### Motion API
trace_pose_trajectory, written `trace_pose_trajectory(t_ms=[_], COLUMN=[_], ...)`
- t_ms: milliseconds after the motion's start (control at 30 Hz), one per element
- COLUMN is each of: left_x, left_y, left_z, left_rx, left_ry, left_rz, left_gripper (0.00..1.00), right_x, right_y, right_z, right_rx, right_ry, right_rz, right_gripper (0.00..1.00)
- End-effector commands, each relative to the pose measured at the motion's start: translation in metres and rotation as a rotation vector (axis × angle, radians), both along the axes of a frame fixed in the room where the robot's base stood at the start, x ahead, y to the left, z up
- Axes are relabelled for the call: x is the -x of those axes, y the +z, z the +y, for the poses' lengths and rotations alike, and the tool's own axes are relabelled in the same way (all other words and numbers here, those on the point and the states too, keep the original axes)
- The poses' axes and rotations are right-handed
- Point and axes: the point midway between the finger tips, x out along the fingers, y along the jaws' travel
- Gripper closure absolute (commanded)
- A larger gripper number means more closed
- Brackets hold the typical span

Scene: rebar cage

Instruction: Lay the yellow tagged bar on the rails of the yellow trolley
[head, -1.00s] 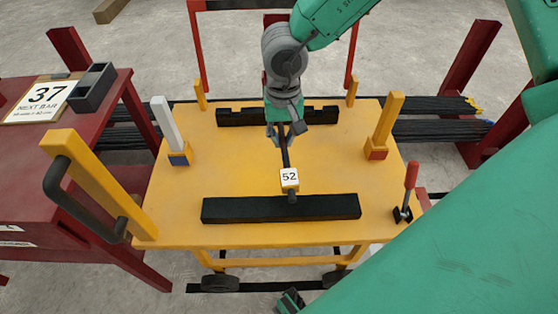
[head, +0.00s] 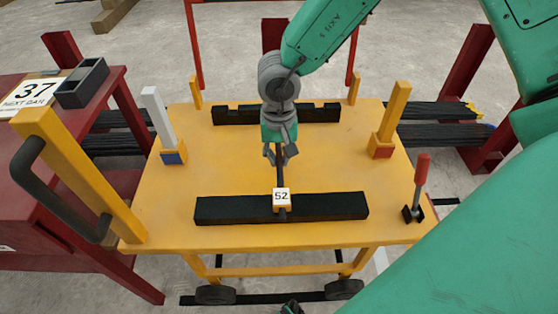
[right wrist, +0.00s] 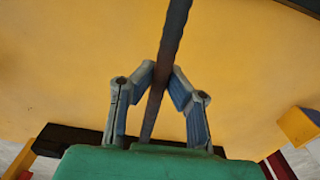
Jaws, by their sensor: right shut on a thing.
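The yellow tagged bar (head: 281,170) is a thin dark rod with a tag reading 52 (head: 281,195) near its near end. My right gripper (head: 280,152) is shut on it above the middle of the yellow trolley (head: 215,165). The bar points front to back. Its tagged end overlaps the near black rail (head: 235,209) in the picture; I cannot tell whether it touches. The far black rail (head: 235,115) is notched; the arm hides the bar's far part. In the right wrist view the bar (right wrist: 172,45) runs between the fingertips (right wrist: 160,75). My left gripper is not in view.
Yellow posts (head: 390,118) and a white-topped post (head: 158,115) stand on the trolley. A red-handled lever (head: 421,175) stands at its right front. A red table (head: 60,190) with a 37 sign (head: 32,93) and dark tray (head: 82,84) is at left. Dark bars (head: 440,135) lie behind right.

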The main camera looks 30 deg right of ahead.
Motion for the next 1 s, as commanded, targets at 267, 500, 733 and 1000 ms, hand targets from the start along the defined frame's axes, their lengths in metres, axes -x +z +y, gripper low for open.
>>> trace_pose_trajectory(t_ms=[267,500,733,1000], left_x=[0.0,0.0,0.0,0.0], left_y=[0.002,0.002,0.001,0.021], left_z=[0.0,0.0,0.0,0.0], left_rx=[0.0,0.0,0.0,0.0], left_ry=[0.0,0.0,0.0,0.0], left_rz=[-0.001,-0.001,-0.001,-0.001], left_gripper=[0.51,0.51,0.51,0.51], right_x=[-0.001,-0.001,-0.001,-0.001], right_y=[0.001,-0.001,-0.001,0.042], right_z=[-0.001,-0.001,-0.001,-0.001], right_rx=[-0.004,-0.003,-0.002,-0.005], right_ry=[-0.001,-0.001,-0.001,-0.003], right_rz=[-0.003,-0.002,-0.002,-0.005], right_gripper=[1.0,0.7,0.7,0.7])
